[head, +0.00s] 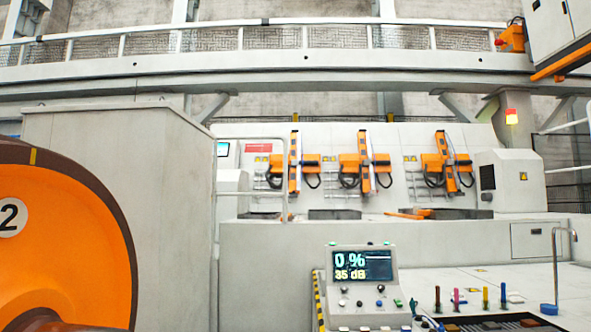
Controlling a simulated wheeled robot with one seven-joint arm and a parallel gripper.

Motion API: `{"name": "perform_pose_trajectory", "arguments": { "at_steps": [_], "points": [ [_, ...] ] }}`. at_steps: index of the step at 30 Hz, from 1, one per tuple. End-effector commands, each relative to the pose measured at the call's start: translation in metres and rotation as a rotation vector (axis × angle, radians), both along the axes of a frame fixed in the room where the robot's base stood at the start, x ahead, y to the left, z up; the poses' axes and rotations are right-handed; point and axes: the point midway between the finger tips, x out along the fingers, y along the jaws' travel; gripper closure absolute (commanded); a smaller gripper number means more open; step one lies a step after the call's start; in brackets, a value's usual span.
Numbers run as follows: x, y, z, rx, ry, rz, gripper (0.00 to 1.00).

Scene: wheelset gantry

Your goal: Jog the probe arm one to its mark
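Three orange probe arms stand in a row on the light machine wall at the back of the head view: a left one (294,163), a middle one (364,162) and a right one (446,162). I cannot read any numbers on them, so I cannot tell which is arm one. A control console (363,290) stands in front of the machine. Its screen (362,266) reads "0 %" and "35 dB". Small knobs and buttons sit below the screen. My gripper is not in view.
A large orange wheel marked 2 (70,245) and a grey cabinet (115,210) fill the left side. Several coloured upright levers (470,298) stand right of the console. A blue-based hooked stand (552,308) is at the right. A lit beacon (511,116) shows above.

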Motion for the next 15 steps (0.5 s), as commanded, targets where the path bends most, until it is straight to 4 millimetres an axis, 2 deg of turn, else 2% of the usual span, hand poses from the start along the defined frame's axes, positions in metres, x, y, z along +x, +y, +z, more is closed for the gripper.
{"name": "perform_pose_trajectory", "arguments": {
  "at_steps": [1, 6, 7, 15],
  "points": [
    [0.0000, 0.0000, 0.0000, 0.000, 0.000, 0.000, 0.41],
    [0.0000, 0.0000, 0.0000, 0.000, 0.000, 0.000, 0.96],
    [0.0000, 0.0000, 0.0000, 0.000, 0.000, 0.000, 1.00],
    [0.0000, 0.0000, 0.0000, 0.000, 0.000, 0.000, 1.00]
  ]
}}
